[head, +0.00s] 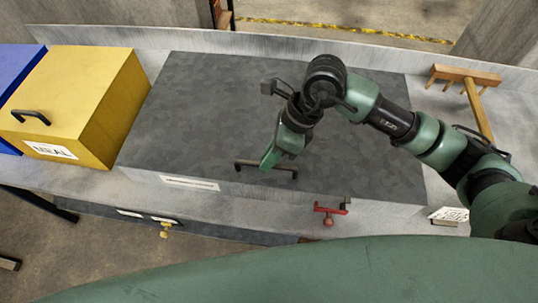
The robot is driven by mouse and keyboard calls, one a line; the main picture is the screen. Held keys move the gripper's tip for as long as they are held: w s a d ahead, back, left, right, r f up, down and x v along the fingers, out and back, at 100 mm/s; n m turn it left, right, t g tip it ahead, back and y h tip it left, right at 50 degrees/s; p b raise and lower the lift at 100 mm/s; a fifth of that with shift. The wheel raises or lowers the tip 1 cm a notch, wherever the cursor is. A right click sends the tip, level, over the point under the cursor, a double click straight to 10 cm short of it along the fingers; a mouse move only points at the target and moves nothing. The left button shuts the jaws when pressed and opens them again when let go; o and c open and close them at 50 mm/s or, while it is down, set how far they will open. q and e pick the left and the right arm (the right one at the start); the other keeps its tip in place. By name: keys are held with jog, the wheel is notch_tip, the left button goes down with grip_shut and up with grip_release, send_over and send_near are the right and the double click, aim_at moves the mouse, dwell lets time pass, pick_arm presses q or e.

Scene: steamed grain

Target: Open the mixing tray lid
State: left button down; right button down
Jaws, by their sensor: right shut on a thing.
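The mixing tray lid (210,110) is a wide, dark grey mottled slab that lies flat and closed on the grey counter. A dark bar handle (250,164) sits near its front edge. A white label (190,183) is on the front face, left of the handle. My right gripper (272,162) reaches down from the right and is shut on the handle. Its green fingers hide part of the bar. My left gripper is not in view.
A yellow box (100,85) with a black handle stands left of the tray, beside a blue box (15,65). A wooden rake (478,100) lies at the right. A red latch-like part (328,212) is at the tray's front. A low wall runs behind the counter.

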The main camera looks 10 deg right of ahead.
jog(key=shift+w+r, duration=0.1)
jog(key=shift+r, duration=0.05)
dwell(0.6)
jog(key=w+d+r+p, duration=0.1)
jog(key=w+r+p, duration=0.1)
jog(key=r, duration=0.5)
jog(key=w+d+r+g+p, duration=0.1)
jog(key=w+r, duration=0.4)
jog(key=r, duration=0.3)
jog(key=w+d+r+g+p, duration=0.1)
jog(key=w+r+p, duration=0.1)
jog(key=r, duration=0.5)
jog(key=shift+w+d+r+m+y+p, duration=0.3)
jog(key=shift+w+d+r+y+p, duration=0.1)
jog(key=shift+w, duration=0.4)
